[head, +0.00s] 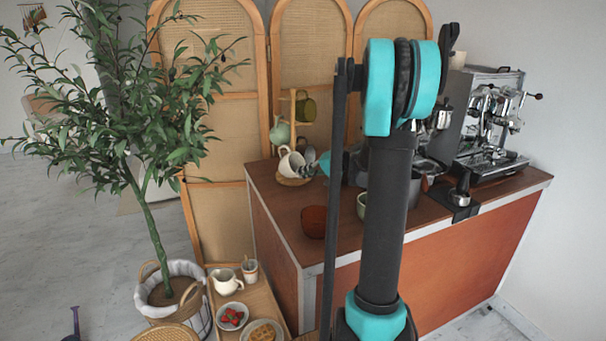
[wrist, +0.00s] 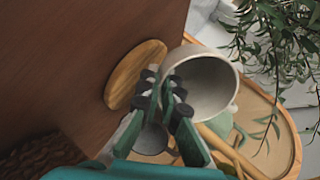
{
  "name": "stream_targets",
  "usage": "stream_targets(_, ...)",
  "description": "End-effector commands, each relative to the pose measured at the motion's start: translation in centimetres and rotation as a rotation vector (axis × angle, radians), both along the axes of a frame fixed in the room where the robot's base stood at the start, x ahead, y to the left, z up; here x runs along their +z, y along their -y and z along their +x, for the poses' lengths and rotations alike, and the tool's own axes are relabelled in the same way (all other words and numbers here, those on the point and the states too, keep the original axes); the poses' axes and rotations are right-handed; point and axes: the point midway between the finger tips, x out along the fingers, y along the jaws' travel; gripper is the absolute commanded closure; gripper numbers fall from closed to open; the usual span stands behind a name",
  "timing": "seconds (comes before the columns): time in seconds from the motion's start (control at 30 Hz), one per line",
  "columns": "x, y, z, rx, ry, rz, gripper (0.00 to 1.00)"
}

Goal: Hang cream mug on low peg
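The cream mug (head: 291,165) is at the mug tree on the counter, low beside its post and above the round wooden base (head: 293,181). In the wrist view the mug (wrist: 215,88) shows its open mouth, with its handle at the far side from my fingers. My gripper (wrist: 163,88) is closed on the near wall of the mug at the rim. In the head view my gripper (head: 312,168) is small and partly hidden by my arm. The wooden post (wrist: 232,152) runs past the mug. The low peg is hidden; I cannot tell whether the handle is around it.
A pale green mug (head: 280,131) and an olive mug (head: 306,110) hang higher on the tree. A grey round object (wrist: 151,140) lies close to my fingers. A terracotta cup (head: 313,222) and the espresso machine (head: 485,120) stand on the counter (head: 278,205).

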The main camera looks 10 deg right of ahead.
Motion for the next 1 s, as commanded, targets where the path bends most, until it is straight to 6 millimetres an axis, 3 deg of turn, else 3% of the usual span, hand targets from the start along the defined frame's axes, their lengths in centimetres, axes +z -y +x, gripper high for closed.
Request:
stream_targets(0.13, -0.1, 0.1, -0.1, 0.000, 0.000, -0.002, 1.00)
stream_targets(0.37, -0.1, 0.1, 0.0, 0.000, 0.000, -0.002, 0.71)
stream_targets(0.73, 0.2, 0.3, -0.3, -0.001, -0.001, -0.002, 0.71)
stream_targets(1.0, 2.2, 3.3, -3.0, -0.004, -0.001, -0.001, 0.71)
